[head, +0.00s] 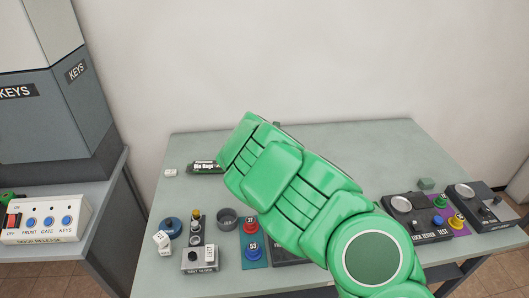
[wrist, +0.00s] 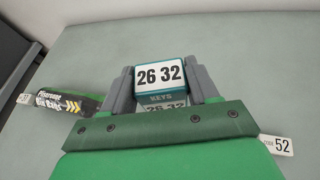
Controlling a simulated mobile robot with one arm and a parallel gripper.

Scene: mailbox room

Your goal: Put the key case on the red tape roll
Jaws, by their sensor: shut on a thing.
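The key case (wrist: 159,75) is a small teal-edged box with a white label reading 26 32 and the word KEYS below it. In the wrist view my gripper (wrist: 163,88) is shut on it, with one grey finger on each side. In the head view my green arm reaches over the table and hides the gripper's fingers and the case. I cannot make out a red tape roll in either view; the arm covers the middle of the table.
The grey-green table (head: 350,150) is clear at the back right. A bin bags roll (head: 204,167) lies at the back left. A grey ring (head: 227,218), a blue round thing (head: 171,227), dice (head: 161,241) and button boxes (head: 198,258) stand at the front left. Testers (head: 415,217) stand right.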

